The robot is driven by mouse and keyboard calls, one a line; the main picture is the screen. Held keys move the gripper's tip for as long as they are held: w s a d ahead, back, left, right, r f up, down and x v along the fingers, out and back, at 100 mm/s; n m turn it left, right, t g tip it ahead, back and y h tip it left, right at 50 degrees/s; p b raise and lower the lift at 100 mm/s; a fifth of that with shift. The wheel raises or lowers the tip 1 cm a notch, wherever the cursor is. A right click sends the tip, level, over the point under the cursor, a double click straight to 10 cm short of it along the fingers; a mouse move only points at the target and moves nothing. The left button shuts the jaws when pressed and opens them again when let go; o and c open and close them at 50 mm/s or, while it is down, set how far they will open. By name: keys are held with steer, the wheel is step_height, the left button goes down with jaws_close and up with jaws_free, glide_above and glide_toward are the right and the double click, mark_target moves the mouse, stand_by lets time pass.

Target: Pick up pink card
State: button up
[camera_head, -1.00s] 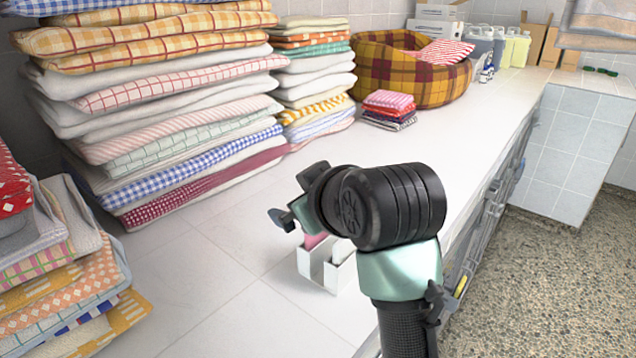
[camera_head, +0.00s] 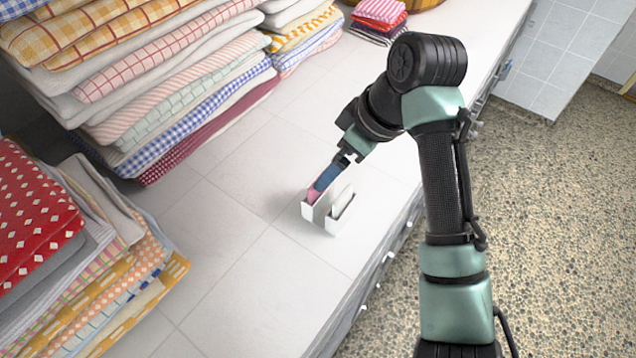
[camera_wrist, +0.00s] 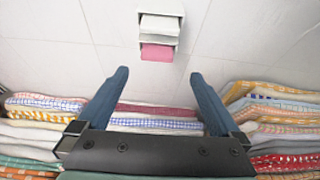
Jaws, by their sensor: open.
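The pink card (camera_head: 311,196) stands in a small white holder (camera_head: 306,211) on the white counter, beside a white card (camera_head: 342,202) in the same holder. In the wrist view the pink card (camera_wrist: 157,53) lies ahead of the fingers, nearer to them than the white card (camera_wrist: 159,24). My gripper (camera_wrist: 156,88) is open, with its blue fingers wide apart and nothing between them. In the head view my gripper (camera_head: 325,180) overlaps the pink card, and part of the card is hidden. Whether they touch cannot be told there.
Tall stacks of folded towels (camera_head: 170,90) stand along the wall behind the holder. Another towel pile (camera_head: 80,250) lies at the left. A small folded stack (camera_head: 379,18) sits farther along. The counter (camera_head: 255,285) around the holder is clear, with its edge to the right.

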mark_target(313, 195)
steer(key=p+x, duration=0.1)
steer(key=x, duration=0.2)
steer(key=p+x, duration=0.1)
steer(key=x, duration=0.2)
steer(key=p+x, duration=0.1)
steer(key=x, duration=0.2)
steer(key=shift+w+a+f, duration=0.1)
steer(key=shift+w, duration=0.3)
steer(key=c, duration=1.3)
